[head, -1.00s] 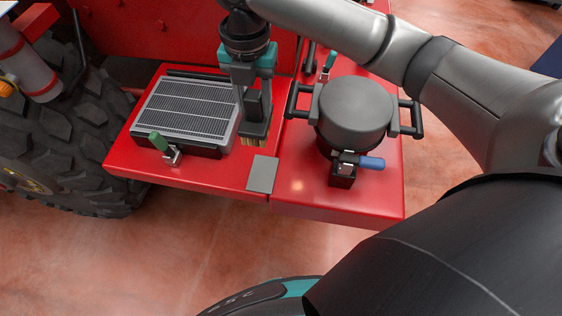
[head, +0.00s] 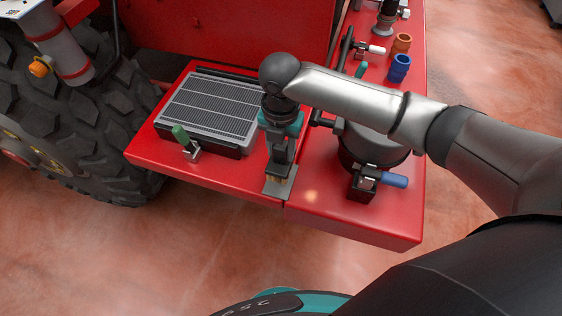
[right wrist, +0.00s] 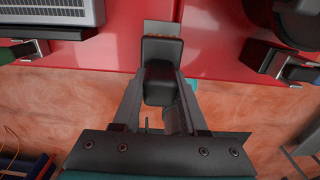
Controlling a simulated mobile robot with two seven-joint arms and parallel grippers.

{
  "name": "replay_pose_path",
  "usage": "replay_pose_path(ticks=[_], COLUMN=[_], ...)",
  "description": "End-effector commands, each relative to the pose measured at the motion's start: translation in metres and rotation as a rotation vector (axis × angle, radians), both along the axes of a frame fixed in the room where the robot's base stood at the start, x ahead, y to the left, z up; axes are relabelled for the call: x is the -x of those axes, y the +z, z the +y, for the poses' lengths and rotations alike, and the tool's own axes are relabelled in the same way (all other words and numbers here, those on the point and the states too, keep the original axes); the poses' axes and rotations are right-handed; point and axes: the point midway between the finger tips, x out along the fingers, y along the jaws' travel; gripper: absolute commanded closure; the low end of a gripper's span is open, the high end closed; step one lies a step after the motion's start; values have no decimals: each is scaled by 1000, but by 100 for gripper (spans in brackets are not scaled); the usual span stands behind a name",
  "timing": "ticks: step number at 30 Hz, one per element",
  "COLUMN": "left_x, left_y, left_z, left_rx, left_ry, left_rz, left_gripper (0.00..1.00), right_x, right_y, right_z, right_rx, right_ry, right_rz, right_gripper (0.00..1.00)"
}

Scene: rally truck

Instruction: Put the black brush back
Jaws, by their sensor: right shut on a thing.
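My right gripper (head: 279,152) is shut on the black brush (head: 277,170) and points down at the front of the red deck (head: 232,186). The brush's tan bristles face down, over or on the small grey pad (head: 286,188); I cannot tell if they touch it. In the right wrist view the brush (right wrist: 162,50) sits between the fingers (right wrist: 160,88), and the grey pad (right wrist: 162,27) shows just beyond its head. My left gripper is not in view.
A grey grille box (head: 212,108) with a green-handled latch (head: 181,135) stands left of the brush. A round black pot (head: 370,147) with a blue-handled latch (head: 393,179) stands right. Orange (head: 402,43) and blue (head: 400,66) fittings lie farther back. A large tyre (head: 95,140) is at left.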

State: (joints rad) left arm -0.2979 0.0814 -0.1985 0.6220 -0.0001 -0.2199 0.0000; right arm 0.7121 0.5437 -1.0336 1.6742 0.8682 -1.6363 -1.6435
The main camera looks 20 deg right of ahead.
Motion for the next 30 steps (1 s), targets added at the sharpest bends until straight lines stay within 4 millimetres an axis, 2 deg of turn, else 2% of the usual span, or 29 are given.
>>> replay_pose_path(ticks=[9,13,22,23,30], left_x=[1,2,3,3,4], left_y=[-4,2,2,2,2], left_z=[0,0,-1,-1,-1], left_rx=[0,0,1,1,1], left_ry=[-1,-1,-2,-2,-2], left_rz=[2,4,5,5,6], left_gripper=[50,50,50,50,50], right_x=[1,0,0,0,0], right_y=[-36,-48,-55,-56,-55], right_z=[0,0,0,0,0], right_rx=[0,0,0,1,1], right_ry=[0,-2,0,0,0], right_rz=[2,1,-1,-1,-1], right_gripper=[100,100,100,55,28])
